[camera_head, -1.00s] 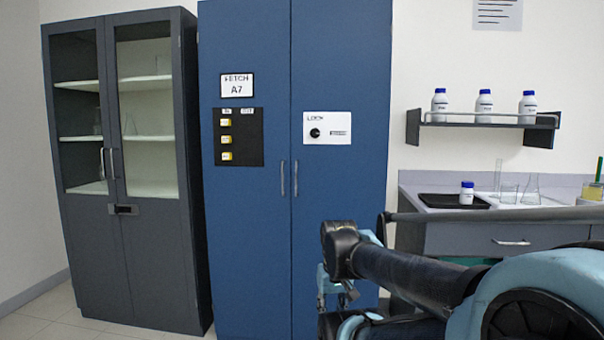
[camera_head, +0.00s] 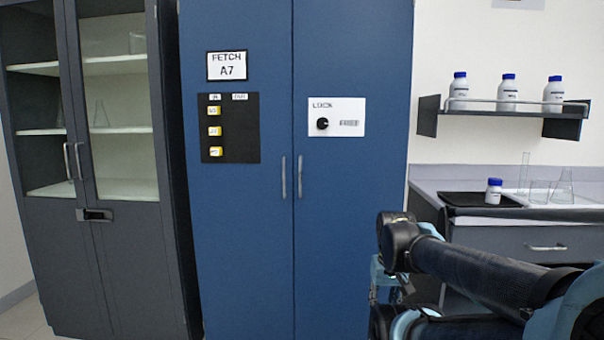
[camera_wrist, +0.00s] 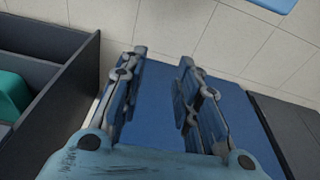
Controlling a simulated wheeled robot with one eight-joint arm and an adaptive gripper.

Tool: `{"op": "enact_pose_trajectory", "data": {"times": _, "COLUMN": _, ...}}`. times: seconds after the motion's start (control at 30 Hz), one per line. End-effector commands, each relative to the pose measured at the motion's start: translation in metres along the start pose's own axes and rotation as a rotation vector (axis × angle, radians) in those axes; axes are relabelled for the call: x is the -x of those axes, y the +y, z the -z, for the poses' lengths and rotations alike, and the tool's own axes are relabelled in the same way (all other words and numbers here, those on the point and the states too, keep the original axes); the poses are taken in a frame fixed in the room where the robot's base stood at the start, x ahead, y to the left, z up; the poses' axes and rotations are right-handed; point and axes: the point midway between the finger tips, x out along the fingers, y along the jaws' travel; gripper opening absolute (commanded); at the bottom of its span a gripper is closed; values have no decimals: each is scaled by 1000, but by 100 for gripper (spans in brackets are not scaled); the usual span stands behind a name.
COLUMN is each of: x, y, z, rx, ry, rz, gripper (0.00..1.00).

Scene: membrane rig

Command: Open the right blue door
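The right blue door (camera_head: 350,200) of the tall blue cabinet is shut, flush with the left blue door (camera_head: 235,230). Its vertical silver handle (camera_head: 299,177) is beside the centre seam, next to the left door's handle (camera_head: 284,177). A white lock plate (camera_head: 336,117) with a black knob (camera_head: 322,124) is on the right door above the handle. In the wrist view my gripper (camera_wrist: 162,55) is open and empty, its two fingers apart, with a blue surface (camera_wrist: 160,100) behind them. In the head view my folded arm covers the lower right edge of the door area; the fingers are mostly hidden there.
A dark grey glass-door cabinet (camera_head: 105,220) stands at the left. At the right are a counter with a drawer (camera_head: 530,246), a black tray (camera_head: 465,199), glassware (camera_head: 562,185) and a wall shelf (camera_head: 460,125) with white bottles. Floor tiles (camera_wrist: 190,30) show in the wrist view.

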Motion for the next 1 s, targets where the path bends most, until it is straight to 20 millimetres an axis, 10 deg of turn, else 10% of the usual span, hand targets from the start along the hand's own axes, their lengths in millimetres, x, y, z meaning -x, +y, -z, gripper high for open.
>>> {"op": "enact_pose_trajectory", "data": {"times": 0.27, "x": 47, "y": -5, "z": 34, "rx": 15, "ry": 27, "rz": -1, "gripper": 30}}
{"op": "enact_pose_trajectory", "data": {"times": 1.0, "x": 302, "y": -129, "z": 322, "rx": 103, "ry": 153, "rz": 20, "gripper": 30}}
